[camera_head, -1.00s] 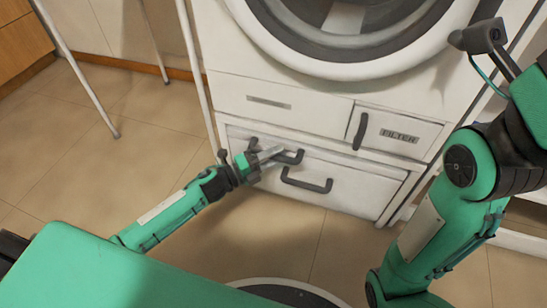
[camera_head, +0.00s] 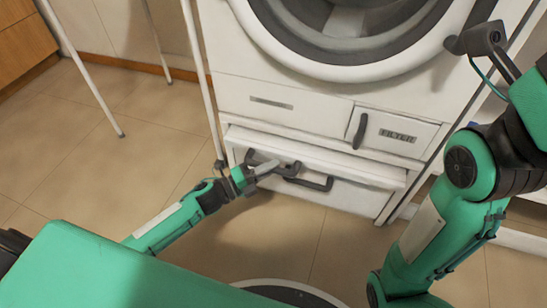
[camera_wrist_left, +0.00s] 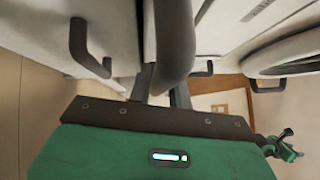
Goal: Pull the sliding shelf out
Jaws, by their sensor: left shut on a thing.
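The white sliding shelf (camera_head: 350,169) is under the washing machine and above the lower drawer. It stands out a little from the cabinet front, so a strip of its top shows. My left gripper (camera_head: 266,168) is shut on the shelf's dark handle (camera_head: 290,171), at the front left of the cabinet. In the left wrist view, the dark handle bar (camera_wrist_left: 174,40) passes between the fingers of my left gripper (camera_wrist_left: 162,84), which partly hide behind it.
The lower drawer (camera_head: 350,197) has its own dark handle (camera_head: 318,185) just below the shelf. A panel marked FILTER (camera_head: 398,136) is above it. The washing machine (camera_head: 330,95) stands over all this. Tiled floor (camera_head: 270,235) in front is free.

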